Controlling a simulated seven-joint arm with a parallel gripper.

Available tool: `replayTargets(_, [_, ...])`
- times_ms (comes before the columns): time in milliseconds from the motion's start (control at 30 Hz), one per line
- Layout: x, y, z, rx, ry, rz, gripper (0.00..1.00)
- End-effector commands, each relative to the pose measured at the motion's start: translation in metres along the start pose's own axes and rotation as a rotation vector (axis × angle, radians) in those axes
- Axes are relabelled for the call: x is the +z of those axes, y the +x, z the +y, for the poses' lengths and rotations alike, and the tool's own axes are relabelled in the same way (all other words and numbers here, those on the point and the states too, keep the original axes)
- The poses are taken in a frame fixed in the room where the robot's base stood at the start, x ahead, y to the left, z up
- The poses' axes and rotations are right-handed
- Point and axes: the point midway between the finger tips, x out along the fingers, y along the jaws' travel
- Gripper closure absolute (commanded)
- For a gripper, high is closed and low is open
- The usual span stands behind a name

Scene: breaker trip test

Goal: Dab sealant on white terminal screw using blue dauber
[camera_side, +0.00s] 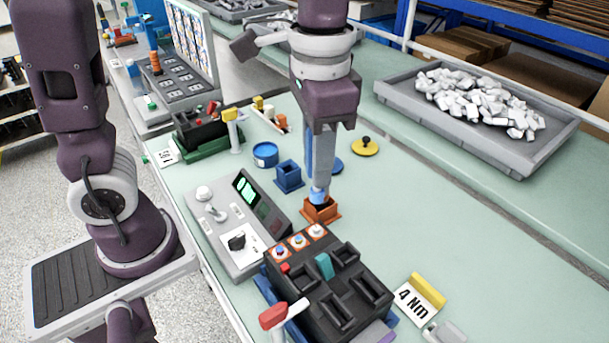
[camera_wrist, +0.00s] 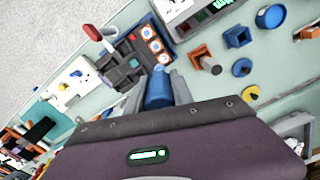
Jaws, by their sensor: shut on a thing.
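The breaker (camera_side: 325,285) is a black block with three terminal screws on orange-edged pads along its back edge. My gripper (camera_side: 319,188) is shut on the blue dauber (camera_side: 318,196). The dauber also shows between my fingers in the wrist view (camera_wrist: 158,85). In the side view it overlaps the orange holder (camera_side: 331,211) behind the breaker. The wrist view shows it apart from that holder (camera_wrist: 202,55).
A blue holder (camera_side: 289,177) stands behind the orange one. A grey test box (camera_side: 235,227) with a green display is left of the breaker. A red-handled tool (camera_side: 284,315) stands at its front. A yellow disc (camera_side: 365,147) lies farther back.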

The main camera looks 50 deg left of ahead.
Motion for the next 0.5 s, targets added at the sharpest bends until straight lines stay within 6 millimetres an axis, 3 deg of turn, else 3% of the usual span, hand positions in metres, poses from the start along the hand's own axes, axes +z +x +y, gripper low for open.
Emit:
replayTargets(267, [-0.007, 0.007, -0.003, 0.000, 0.000, -0.001, 1.00])
replayTargets(500, [-0.007, 0.026, -0.003, 0.001, 0.000, -0.002, 1.00])
